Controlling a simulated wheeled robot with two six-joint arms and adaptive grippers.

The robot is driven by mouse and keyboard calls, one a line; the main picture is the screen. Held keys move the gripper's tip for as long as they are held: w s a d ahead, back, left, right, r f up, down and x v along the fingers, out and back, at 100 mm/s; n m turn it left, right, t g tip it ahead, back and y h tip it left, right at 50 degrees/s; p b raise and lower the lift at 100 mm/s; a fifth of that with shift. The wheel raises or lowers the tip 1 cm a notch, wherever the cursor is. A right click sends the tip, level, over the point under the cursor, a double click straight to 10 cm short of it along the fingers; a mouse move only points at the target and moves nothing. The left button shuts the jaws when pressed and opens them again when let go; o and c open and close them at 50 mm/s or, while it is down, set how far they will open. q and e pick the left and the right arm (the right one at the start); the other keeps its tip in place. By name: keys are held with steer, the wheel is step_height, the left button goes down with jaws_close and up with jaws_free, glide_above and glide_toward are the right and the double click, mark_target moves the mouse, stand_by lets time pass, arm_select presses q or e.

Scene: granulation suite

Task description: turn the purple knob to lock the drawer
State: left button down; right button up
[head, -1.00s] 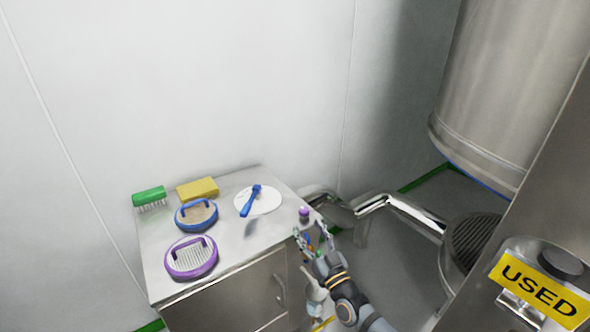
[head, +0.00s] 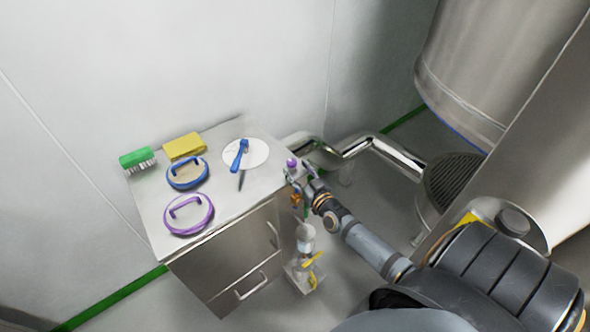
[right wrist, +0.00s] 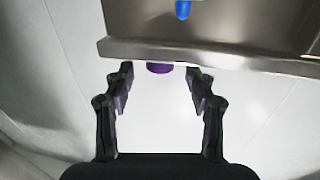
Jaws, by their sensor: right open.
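The small purple knob (head: 292,164) shows at the right edge of the steel cabinet (head: 228,201) in the head view. In the right wrist view the purple knob (right wrist: 160,69) peeks past the steel edge, mostly hidden by it. My right gripper (head: 300,172) is at the cabinet's right side, close to the knob. In the right wrist view its open fingers (right wrist: 160,85) have the knob between and just beyond their tips, with nothing gripped. The drawer front (head: 252,286) with a bar handle looks shut. My left gripper is not in view.
On the cabinet top are a green brush (head: 136,158), yellow sponge (head: 184,146), blue-rimmed scrubber (head: 187,174), purple-rimmed scrubber (head: 189,215) and a blue tool (head: 240,153) on a white disc. Bottles (head: 305,240) hang or stand right of the cabinet. A steel pipe (head: 355,146) runs behind.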

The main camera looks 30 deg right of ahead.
steer(key=shift+w+d, duration=0.1)
steer(key=shift+w, duration=0.8)
steer(key=c, duration=1.1)
steer(key=m+h+p, duration=0.1)
steer(key=p, duration=0.2)
steer(key=m+h+p, duration=0.1)
steer(key=h+p, duration=0.1)
steer(key=p, duration=0.1)
steer(key=r+m+g+h+p, duration=0.1)
steer(key=h+p, duration=0.1)
steer(key=p, duration=0.2)
steer(key=shift+w+a, duration=0.1)
steer(key=shift+a, duration=0.3)
steer(key=shift+c, duration=0.2)
steer(key=shift+a+f+m+g+h+p, duration=0.1)
steer(key=shift+f+m+g+h+p, duration=0.25)
steer(key=shift+m+h+p, duration=0.3)
steer(key=shift+w+a+f+m+g+h, duration=0.1)
steer(key=shift+m+g+h, duration=0.65)
steer(key=shift+h, duration=0.5)
